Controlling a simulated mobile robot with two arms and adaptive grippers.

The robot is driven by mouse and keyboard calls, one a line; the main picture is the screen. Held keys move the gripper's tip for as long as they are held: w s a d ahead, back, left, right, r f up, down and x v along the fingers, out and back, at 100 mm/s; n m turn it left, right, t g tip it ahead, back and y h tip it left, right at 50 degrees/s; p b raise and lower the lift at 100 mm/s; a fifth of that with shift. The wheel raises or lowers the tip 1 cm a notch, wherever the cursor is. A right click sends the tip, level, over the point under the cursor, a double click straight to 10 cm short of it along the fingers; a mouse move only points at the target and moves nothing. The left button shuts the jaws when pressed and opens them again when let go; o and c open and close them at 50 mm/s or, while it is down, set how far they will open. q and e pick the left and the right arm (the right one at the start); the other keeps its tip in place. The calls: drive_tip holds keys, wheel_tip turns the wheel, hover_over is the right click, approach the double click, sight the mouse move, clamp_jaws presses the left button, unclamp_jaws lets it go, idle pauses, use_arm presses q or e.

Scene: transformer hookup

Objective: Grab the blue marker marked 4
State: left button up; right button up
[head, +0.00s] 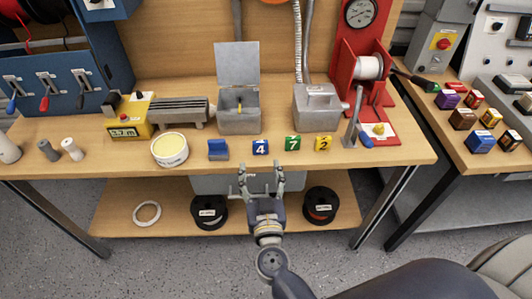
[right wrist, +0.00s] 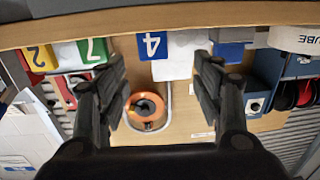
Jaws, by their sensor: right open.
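The blue marker marked 4 (head: 261,147) stands on the wooden bench near its front edge, between a blue block-like holder and the green marker marked 7. In the right wrist view the blue marker (right wrist: 152,45) shows upside down, between my finger lines and beyond the tips. My right gripper (head: 260,172) is open and empty, in front of the bench edge and just short of the marker, not touching it. In the right wrist view its fingers (right wrist: 162,66) are spread wide. My left gripper is not in view.
The green marker 7 (head: 292,143) and yellow marker 2 (head: 323,143) stand to the right. The blue holder (head: 218,149) is to the left, beside a round tub (head: 169,150). A grey open-lidded box (head: 239,110) stands behind. Spools lie on the lower shelf (head: 270,215).

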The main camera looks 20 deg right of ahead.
sight(260, 145)
drive_tip(key=shift+h, duration=0.3)
drive_tip(key=x, duration=1.1)
drive_tip(key=shift+d+r, duration=0.15)
drive_tip(key=shift+d, duration=0.2)
drive_tip(key=shift+s, duration=0.15)
drive_tip(key=c, duration=1)
